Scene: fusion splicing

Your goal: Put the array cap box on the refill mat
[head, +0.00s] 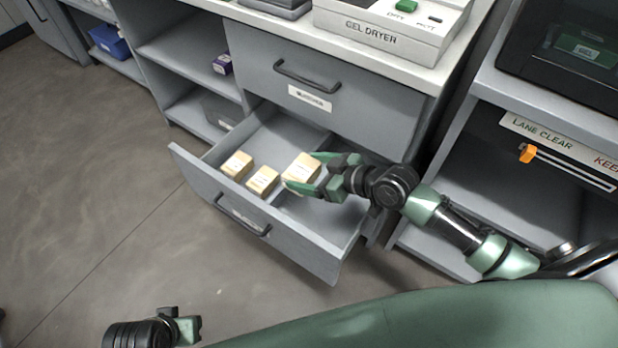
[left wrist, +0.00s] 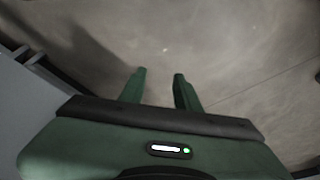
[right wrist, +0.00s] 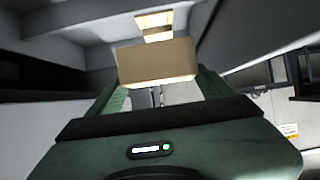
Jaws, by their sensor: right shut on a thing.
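My right gripper (head: 318,180) is shut on a cream box (head: 302,168) in or just above the open drawer (head: 262,222). That held box (right wrist: 157,62) also shows between the fingers in the right wrist view. Two similar cream boxes, one (head: 237,165) at the left and one (head: 262,180) nearer the middle, sit in the drawer's left part. I cannot read the labels, so I cannot tell which is the array cap box. My left gripper (left wrist: 160,78) is open and empty over bare floor. No refill mat can be made out.
A gel dryer (head: 390,30) stands on the counter above the drawers. A closed drawer (head: 300,75) is above the open one. Shelves at the left hold a purple box (head: 222,64) and a blue bin (head: 110,42). A lane-clear shelf with an orange tag (head: 527,153) is at the right. Floor at the left is clear.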

